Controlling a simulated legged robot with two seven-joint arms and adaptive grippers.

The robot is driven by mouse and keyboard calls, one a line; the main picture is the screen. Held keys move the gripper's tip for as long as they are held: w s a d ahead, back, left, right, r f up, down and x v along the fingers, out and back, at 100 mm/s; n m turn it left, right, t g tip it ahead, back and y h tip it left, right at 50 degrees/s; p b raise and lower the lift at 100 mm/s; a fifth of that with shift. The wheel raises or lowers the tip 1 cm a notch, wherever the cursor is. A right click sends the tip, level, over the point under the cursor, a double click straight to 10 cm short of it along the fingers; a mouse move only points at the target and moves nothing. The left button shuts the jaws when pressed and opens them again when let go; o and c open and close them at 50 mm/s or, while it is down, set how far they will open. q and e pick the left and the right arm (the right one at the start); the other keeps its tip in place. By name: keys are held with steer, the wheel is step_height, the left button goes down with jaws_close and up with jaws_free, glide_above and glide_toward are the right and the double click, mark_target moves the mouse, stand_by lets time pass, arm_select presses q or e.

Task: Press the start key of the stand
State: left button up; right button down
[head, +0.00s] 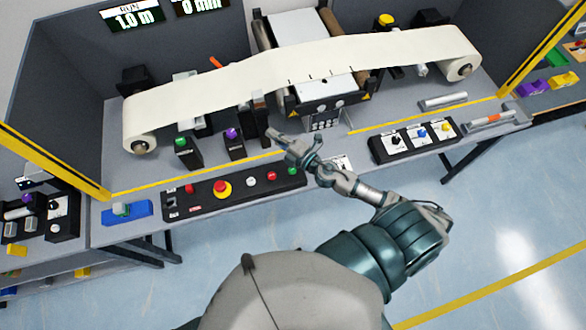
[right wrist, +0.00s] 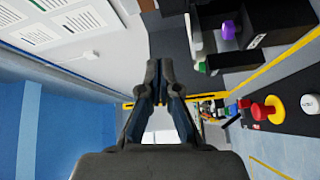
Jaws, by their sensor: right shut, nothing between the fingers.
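The stand's black control panel (head: 240,196) lies along the front edge of the bench. It carries a green key (head: 292,171), red keys, a white key (head: 250,181) and a red mushroom button on a yellow base (head: 222,189). No lettering on the keys is readable. My right gripper (head: 270,135) is shut and empty, above the bench behind the panel's right end, apart from the green key in the picture. In the right wrist view, its fingertips (right wrist: 158,75) are together, and the red mushroom button (right wrist: 273,109) is at the right. My left gripper is out of view.
A pale web (head: 230,75) runs between two rolls above the bench. Blocks with a green knob (head: 181,143) and a purple knob (head: 232,133) stand behind the panel. A blue tray (head: 127,213) lies left.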

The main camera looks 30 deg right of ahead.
steer(key=a+n+g+y, duration=0.2)
steer(key=n+g+y, duration=0.15)
steer(key=n, duration=0.35)
steer(key=n+g+h+b, duration=0.1)
steer(key=n+g+h, duration=0.2)
steer(key=n+g, duration=0.6)
glide_above(294, 169)
steer(key=shift+f+n, duration=0.7)
steer(key=shift+f, duration=4.35)
steer(key=shift+t+y, duration=0.25)
steer(key=shift+t, duration=0.2)
step_height(294, 169, down, 6)
steer(key=b, duration=0.5)
steer(key=shift+f+b, duration=0.25)
steer(key=shift+b, duration=0.05)
steer(key=shift+d+f, duration=0.15)
steer(key=shift+f, duration=0.3)
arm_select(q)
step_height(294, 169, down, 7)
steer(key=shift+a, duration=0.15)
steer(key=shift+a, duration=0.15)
arm_select(e)
steer(key=shift+a+r, duration=0.1)
steer(key=shift+a, duration=0.1)
